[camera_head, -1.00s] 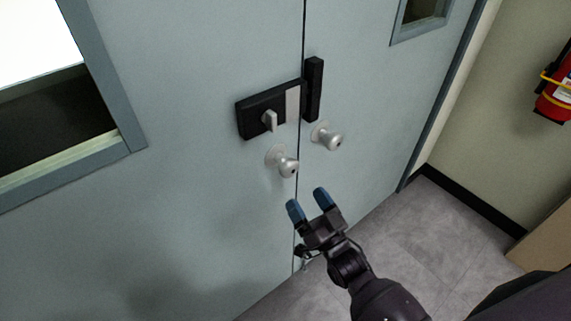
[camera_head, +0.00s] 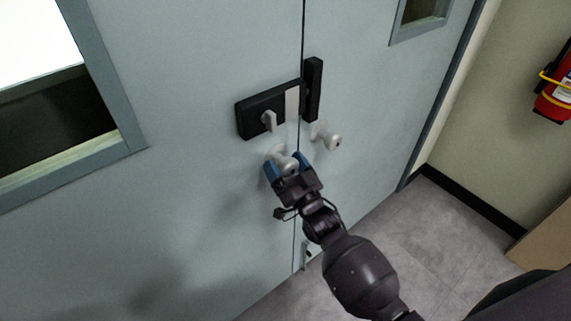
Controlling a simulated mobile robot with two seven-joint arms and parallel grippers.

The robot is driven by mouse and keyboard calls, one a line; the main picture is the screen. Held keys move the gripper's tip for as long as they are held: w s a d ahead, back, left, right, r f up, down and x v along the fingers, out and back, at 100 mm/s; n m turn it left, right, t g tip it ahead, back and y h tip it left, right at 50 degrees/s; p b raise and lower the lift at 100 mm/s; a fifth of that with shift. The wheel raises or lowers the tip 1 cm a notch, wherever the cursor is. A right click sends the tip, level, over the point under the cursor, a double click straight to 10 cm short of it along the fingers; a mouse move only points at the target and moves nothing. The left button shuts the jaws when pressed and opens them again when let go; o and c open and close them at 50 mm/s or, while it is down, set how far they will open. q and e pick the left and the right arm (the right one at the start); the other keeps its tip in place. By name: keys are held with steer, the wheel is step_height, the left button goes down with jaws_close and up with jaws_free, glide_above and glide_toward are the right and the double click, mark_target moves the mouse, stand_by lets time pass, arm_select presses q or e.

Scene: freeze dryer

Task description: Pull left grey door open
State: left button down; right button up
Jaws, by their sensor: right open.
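The left grey door (camera_head: 190,200) is shut, its edge meeting the right grey door (camera_head: 385,120) at a thin vertical seam. The left door's silver round knob (camera_head: 279,156) sits below a black lock box (camera_head: 262,113) with a small silver thumb-turn. My right gripper (camera_head: 288,166) is open, its blue-tipped fingers on either side of the left door's knob. Part of the knob is hidden behind the fingers, and I cannot tell whether they touch it. My left gripper is not in view.
The right door's silver knob (camera_head: 327,137) is close to the right of my right gripper. A window (camera_head: 60,110) is in the left door. A red fire extinguisher (camera_head: 556,95) hangs on the right wall.

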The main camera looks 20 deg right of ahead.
steer(key=c, duration=1.3)
steer(key=shift+s, duration=0.15)
